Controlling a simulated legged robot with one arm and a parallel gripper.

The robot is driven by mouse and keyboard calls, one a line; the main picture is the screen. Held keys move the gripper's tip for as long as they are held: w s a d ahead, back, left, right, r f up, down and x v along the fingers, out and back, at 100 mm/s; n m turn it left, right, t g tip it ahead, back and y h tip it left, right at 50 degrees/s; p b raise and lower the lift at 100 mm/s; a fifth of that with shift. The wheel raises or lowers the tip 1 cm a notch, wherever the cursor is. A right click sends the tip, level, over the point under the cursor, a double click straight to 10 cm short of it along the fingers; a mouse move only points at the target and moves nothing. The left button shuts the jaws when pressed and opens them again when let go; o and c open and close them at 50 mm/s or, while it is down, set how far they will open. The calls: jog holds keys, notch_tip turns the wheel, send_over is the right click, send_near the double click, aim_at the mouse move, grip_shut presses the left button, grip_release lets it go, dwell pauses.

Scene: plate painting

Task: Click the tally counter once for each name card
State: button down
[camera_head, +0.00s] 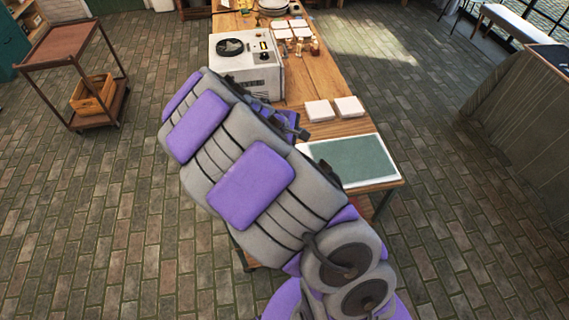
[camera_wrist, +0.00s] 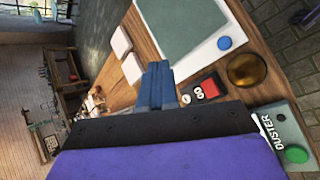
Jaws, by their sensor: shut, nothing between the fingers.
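In the wrist view, a small red and black box with white digits (camera_wrist: 204,89) lies on the wooden table; it looks like the tally counter, but its reading is too small to be sure of. A small white round spot (camera_wrist: 186,99) is beside it. My gripper (camera_wrist: 156,72) has its blue fingers shut together and empty, just left of the counter in that view. I cannot tell whether the fingers touch anything. Two white square pieces (camera_head: 319,110) (camera_head: 349,106) lie on the table; I cannot tell whether they are name cards. My arm hides part of the table in the head view.
A green panel with a white border (camera_head: 352,160) lies at the table's near end. A blue disc (camera_wrist: 225,43), an amber round dish (camera_wrist: 247,70) and a green button (camera_wrist: 296,154) on a box marked DUSTER are near. A white machine (camera_head: 245,65) stands further back.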

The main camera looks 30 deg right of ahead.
jog(key=w+f+n+b, duration=0.1)
jog(key=w+f, duration=0.1)
jog(key=f, duration=0.3)
jog(key=w+a+f+n+t+b, duration=0.1)
jog(key=w+f+n+b, duration=0.1)
jog(key=f, duration=0.4)
jog(key=w+a+f+n+t+b, duration=0.1)
jog(key=w+f+b, duration=0.1)
jog(key=f, duration=0.4)
jog(key=shift+w+a+n+y, duration=0.25)
jog(key=shift+w+n+y, duration=0.05)
jog(key=shift+w+n, duration=0.1)
jog(key=shift+a+f+b, duration=0.2)
jog(key=shift+f+b, duration=0.25)
jog(key=shift+f, duration=0.05)
jog(key=shift+d, duration=0.1)
jog(key=shift+d, duration=0.15)
jog(key=shift+f, duration=0.15)
dwell(0.8)
jog(key=shift+s+f, duration=0.1)
jog(key=shift+f, duration=0.15)
